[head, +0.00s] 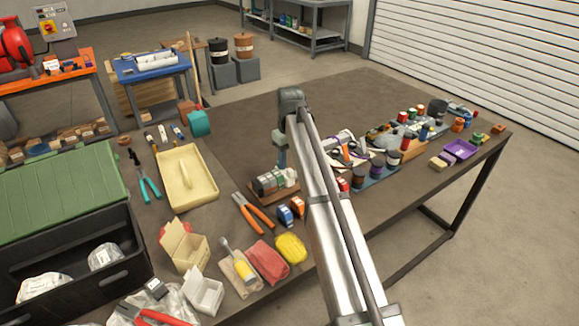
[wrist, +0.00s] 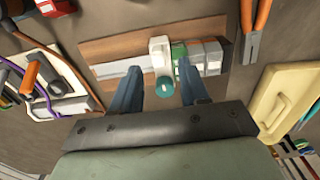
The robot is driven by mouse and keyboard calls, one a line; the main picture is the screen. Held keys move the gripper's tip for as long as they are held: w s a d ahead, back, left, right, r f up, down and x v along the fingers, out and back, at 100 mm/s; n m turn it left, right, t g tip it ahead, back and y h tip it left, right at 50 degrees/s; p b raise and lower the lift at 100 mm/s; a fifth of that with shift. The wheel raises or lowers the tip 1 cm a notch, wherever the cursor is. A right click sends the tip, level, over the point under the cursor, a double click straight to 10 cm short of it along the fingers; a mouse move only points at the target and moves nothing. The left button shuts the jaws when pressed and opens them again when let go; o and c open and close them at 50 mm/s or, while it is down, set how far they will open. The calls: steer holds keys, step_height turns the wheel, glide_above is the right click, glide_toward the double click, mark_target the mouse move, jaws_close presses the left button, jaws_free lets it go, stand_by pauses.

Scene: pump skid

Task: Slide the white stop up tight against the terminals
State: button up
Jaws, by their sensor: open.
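The white stop (wrist: 159,47) sits on a pale metal rail (wrist: 118,69) in the wrist view, just left of the terminals (wrist: 203,55). My gripper (wrist: 159,68) is open, one finger left of the stop over the rail, the other over the green block. A round teal piece (wrist: 164,86) shows between the fingers. In the head view my gripper (head: 281,162) is above the terminals (head: 268,182) and the white stop (head: 290,176).
The rail lies on a brown board (wrist: 100,50). Orange-handled pliers (head: 254,210) and a cream tray (head: 187,178) are to the left in the head view. A panel with cables (wrist: 45,80) is left in the wrist view. The table's back is clear.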

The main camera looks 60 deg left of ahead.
step_height(320, 180, up, 10)
stand_by(0.4)
steer(key=shift+f, duration=0.15)
stand_by(0.3)
